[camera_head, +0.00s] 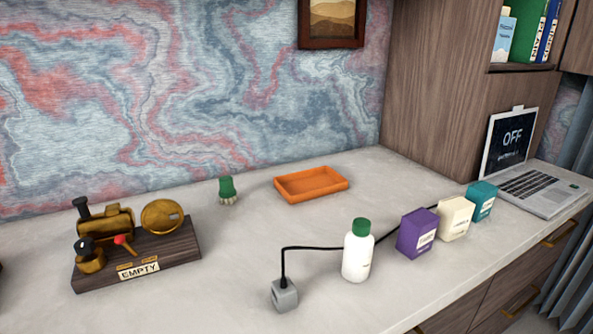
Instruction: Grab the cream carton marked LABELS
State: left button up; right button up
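The cream carton (455,218) stands upright on the desk (330,225) at the right, in the middle of a row of three small cartons. A purple carton (416,233) stands on its left, nearer the front, and a teal carton (482,201) on its right, farther back. The cream carton has a light label on its front; the print is too small to read. Neither of my grippers shows in the head view.
A white bottle with a green cap (357,250) stands left of the cartons. A black cable runs behind it to a grey block (284,295). An orange tray (311,183), a green brush (227,190), a laptop (525,170) and a wooden stand marked EMPTY (178,247) are around.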

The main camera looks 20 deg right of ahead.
aim_at(455, 212)
jog(key=z, duration=1.65)
